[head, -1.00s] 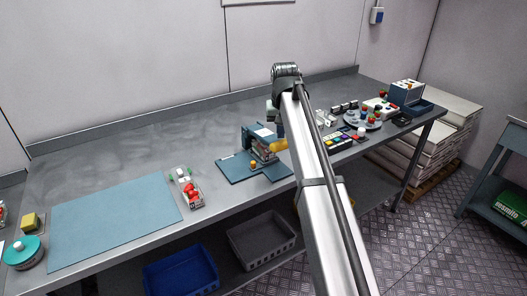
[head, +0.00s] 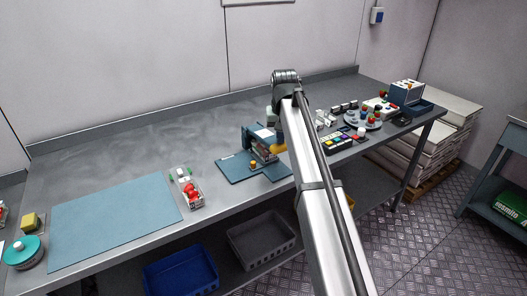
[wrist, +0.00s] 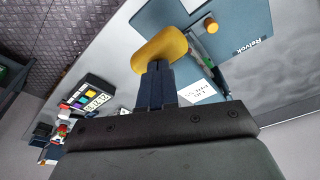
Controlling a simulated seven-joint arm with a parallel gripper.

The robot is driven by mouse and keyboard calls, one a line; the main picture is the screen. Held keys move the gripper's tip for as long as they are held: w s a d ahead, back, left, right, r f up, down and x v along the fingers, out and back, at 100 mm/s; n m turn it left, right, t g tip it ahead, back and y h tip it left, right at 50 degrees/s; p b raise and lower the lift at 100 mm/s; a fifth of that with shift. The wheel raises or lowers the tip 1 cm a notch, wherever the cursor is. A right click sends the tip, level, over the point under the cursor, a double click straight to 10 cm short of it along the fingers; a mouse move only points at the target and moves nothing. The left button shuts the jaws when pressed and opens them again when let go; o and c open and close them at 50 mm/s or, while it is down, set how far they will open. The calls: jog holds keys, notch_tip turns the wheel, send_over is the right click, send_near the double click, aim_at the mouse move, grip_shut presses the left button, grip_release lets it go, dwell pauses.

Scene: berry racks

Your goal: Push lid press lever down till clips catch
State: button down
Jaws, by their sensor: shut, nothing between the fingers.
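The lid press has a blue base plate (head: 232,171) and a blue upright (head: 250,136), mid-bench in the head view. Its lever ends in a yellow handle (head: 279,149), partly behind my arm. In the wrist view the yellow handle (wrist: 158,54) lies right at the tips of my gripper (wrist: 157,68). The dark fingers are together, with nothing between them. They appear to touch the handle, though the exact contact is hidden. A small orange knob (wrist: 210,27) shows at the press. What sits under the press is mostly hidden, and I cannot see the clips.
A clear punnet of red berries (head: 190,190) stands left of the press, beside a blue mat (head: 115,222). To the right are a colour-block tray (head: 338,143) and a round plate of small items (head: 372,122). The bench behind the press is clear.

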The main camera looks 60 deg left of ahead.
jog(key=shift+x, duration=1.15)
jog(key=shift+s+d, duration=0.1)
jog(key=shift+d, duration=0.05)
jog(key=w+a+v, duration=0.1)
jog(key=v, duration=0.8)
jog(key=shift+a, duration=0.3)
dwell(0.5)
dwell(0.4)
